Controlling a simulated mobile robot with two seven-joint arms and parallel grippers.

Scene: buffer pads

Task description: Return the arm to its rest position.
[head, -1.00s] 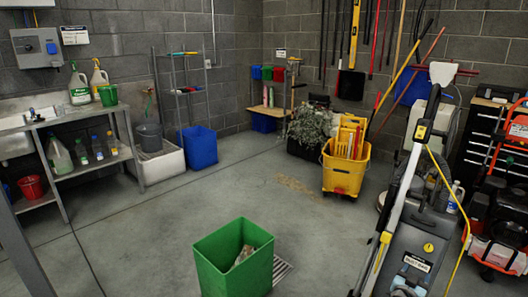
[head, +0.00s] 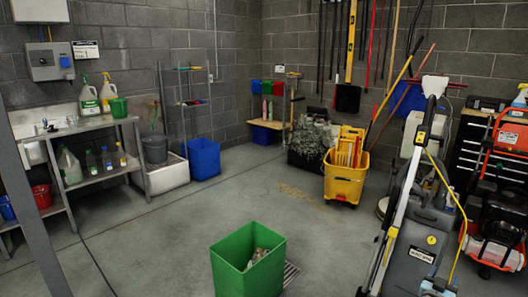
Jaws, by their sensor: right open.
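I can make out neither of my grippers nor my arms in the head view. No object is seen in a grip. A green bin (head: 247,268) stands on the floor at the bottom middle, with some light-coloured waste inside.
A grey floor machine (head: 420,232) with a yellow cord stands at the right, beside an orange-framed machine (head: 507,160). A yellow mop bucket (head: 346,183) and blue bin (head: 203,158) stand farther back. A metal shelf (head: 100,179) holds bottles at the left. The middle floor is clear.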

